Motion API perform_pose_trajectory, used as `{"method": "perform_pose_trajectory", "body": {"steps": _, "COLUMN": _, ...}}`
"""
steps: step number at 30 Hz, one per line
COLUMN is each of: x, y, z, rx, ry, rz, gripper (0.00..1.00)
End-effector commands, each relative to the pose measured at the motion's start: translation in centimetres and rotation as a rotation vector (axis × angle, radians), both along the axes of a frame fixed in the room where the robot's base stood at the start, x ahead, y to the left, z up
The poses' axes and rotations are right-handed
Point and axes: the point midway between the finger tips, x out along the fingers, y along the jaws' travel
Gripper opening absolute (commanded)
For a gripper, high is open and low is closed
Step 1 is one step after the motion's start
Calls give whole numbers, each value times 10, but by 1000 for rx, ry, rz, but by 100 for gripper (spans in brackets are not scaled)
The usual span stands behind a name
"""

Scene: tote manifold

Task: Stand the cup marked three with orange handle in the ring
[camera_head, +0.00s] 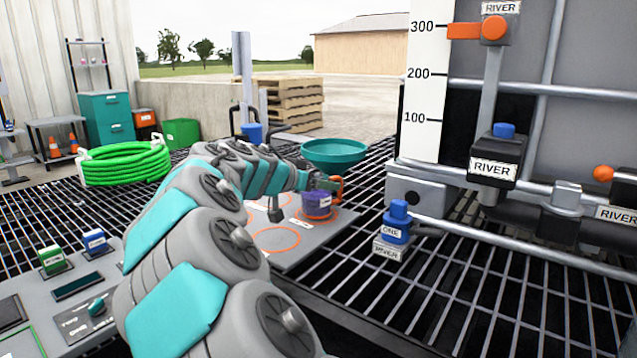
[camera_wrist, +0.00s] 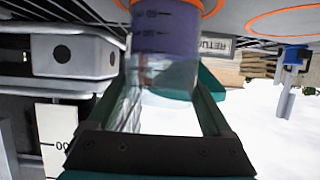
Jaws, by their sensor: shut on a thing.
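A clear cup with purple contents (camera_head: 317,205) and an orange handle (camera_head: 337,190) is at the back right of a grey plate (camera_head: 300,258) with orange rings. My gripper (camera_head: 321,184) is shut on its upper part. In the wrist view the cup (camera_wrist: 165,45) is between the two fingers, with its base at the picture's top, against or just above the plate. An orange ring (camera_wrist: 214,8) shows partly around the base. I cannot tell if the base touches the plate. The cup's number is not readable. An empty orange ring (camera_head: 277,240) lies nearer on the plate.
Blue block-shaped parts marked ONE (camera_head: 396,228) and a pipe rack with RIVER labels (camera_head: 493,168) stand to the right. A green hose coil (camera_head: 124,163) lies at left. Open grating (camera_head: 450,285) is in front right.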

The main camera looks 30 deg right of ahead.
Motion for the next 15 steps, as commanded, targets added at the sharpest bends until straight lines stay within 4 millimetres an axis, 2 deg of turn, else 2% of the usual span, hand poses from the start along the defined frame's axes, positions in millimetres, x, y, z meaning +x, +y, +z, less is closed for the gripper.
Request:
{"method": "perform_pose_trajectory", "body": {"steps": 7, "x": 0, "y": 0, "z": -4, "rx": 0, "ry": 0, "rz": 0, "gripper": 5}}
{"method": "perform_pose_trajectory", "body": {"steps": 8, "x": 0, "y": 0, "z": -3, "rx": 0, "ry": 0, "rz": 0, "gripper": 87}}
{"method": "perform_pose_trajectory", "body": {"steps": 12, "x": 0, "y": 0, "z": -3, "rx": 1, "ry": 1, "rz": -1, "gripper": 100}}
{"method": "perform_pose_trajectory", "body": {"steps": 15, "x": 0, "y": 0, "z": -3, "rx": 1, "ry": 1, "rz": -1, "gripper": 100}}
